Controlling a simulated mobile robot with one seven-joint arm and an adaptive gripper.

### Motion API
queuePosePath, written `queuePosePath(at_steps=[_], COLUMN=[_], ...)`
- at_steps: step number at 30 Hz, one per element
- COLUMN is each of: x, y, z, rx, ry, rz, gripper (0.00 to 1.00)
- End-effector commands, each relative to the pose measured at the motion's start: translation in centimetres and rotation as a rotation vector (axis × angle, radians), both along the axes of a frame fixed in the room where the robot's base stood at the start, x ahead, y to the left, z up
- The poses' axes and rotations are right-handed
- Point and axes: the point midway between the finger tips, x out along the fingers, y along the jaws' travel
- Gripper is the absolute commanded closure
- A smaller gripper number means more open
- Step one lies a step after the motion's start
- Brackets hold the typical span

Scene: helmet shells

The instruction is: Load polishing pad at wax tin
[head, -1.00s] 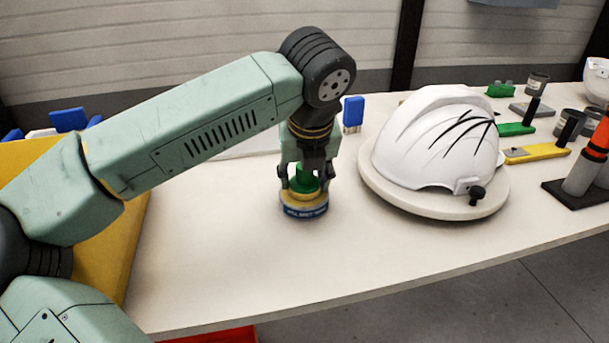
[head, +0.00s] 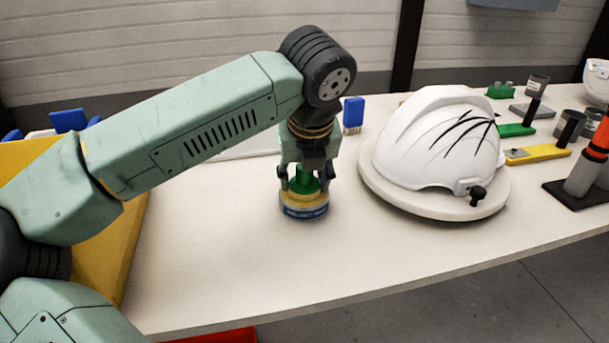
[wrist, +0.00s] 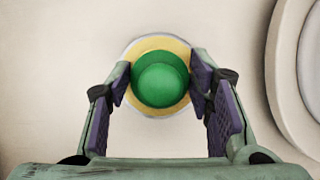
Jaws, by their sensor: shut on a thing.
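The polishing pad has a green round handle (head: 304,184) and a yellow disc (head: 290,198). It sits on top of the blue wax tin (head: 305,212), which stands on the bench. My gripper (head: 305,178) points straight down, with its fingers shut on the green handle. In the wrist view the green handle (wrist: 160,82) is between the purple finger pads, with the yellow disc (wrist: 158,44) around it. A thin pale rim of the tin shows outside the disc. The tin's inside is hidden under the pad.
A white helmet shell (head: 435,140) with black scratch marks rests on a round pale stand (head: 400,200) to the right. A blue block-like tool (head: 353,112) is behind. Free bench (head: 230,260) lies in front. A yellow panel (head: 115,235) is at left.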

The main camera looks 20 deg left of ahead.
Motion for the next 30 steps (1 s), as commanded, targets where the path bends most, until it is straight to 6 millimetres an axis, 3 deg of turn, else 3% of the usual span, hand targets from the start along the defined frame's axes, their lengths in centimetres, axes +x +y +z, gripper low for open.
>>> queuePosePath(at_steps=[11,30], x=[-0.1,0.0], y=[0.0,0.0], z=[0.2,5.6], rx=[-0.001,0.000], ry=[0.008,0.001], rz=[-0.001,0.000], gripper=[0.75,0.75])
